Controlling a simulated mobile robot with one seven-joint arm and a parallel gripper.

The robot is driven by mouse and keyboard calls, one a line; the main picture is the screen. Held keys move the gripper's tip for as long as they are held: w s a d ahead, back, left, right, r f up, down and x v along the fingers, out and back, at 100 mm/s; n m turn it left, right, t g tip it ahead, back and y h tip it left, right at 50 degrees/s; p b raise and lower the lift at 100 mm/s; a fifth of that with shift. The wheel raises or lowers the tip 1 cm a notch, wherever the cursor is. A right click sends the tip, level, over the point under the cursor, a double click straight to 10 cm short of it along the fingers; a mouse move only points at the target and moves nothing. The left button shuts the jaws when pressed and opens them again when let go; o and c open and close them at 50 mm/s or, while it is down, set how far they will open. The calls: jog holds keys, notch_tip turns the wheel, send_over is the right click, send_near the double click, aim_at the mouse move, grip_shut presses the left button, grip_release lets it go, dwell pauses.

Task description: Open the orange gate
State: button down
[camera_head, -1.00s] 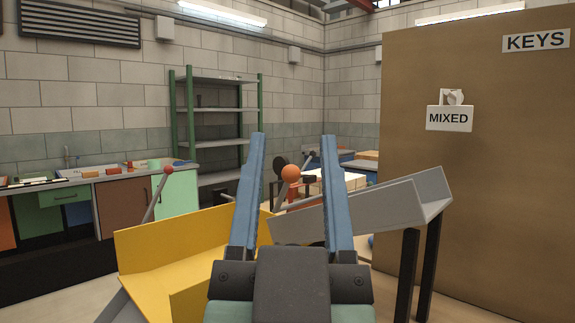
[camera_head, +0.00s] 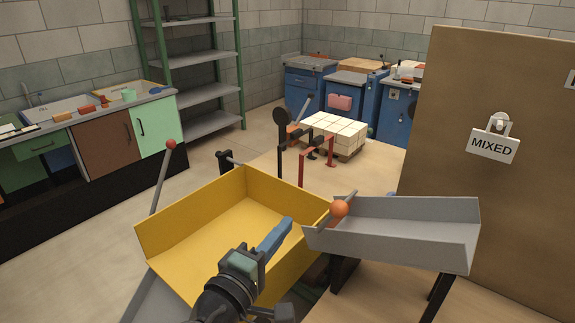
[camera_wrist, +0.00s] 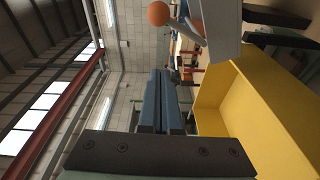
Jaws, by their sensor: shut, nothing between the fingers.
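An orange ball knob (camera_head: 340,208) sits at the left end of a grey chute (camera_head: 410,235), right beside the yellow tray (camera_head: 165,235). In the wrist view the knob (camera_wrist: 159,13) is on a short grey rod at the top, beside the chute. I cannot make out a separate gate panel. My gripper (camera_head: 285,225) is shut and empty over the yellow tray, left of the knob and apart from it. Its blue fingers lie together in the wrist view (camera_wrist: 160,75), pointing up the picture, with the knob beyond their tips.
A lever with a red ball (camera_head: 171,145) stands left of the yellow tray. A brown board with a MIXED sign (camera_head: 493,146) stands at the right, behind the chute. A block of pale bricks (camera_head: 335,134) and a red stand (camera_head: 302,166) are beyond the tray.

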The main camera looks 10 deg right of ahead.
aim_at(347, 210)
jog(key=w+d+p, duration=0.4)
jog(key=d, duration=0.4)
jog(key=shift+d+r+n, duration=0.15)
jog(key=shift+n, duration=0.25)
jog(key=shift+s, duration=0.1)
dwell(0.4)
jog(key=shift+s+d+m+b, duration=0.15)
jog(key=shift+m+b, duration=0.25)
jog(key=shift+b, duration=0.15)
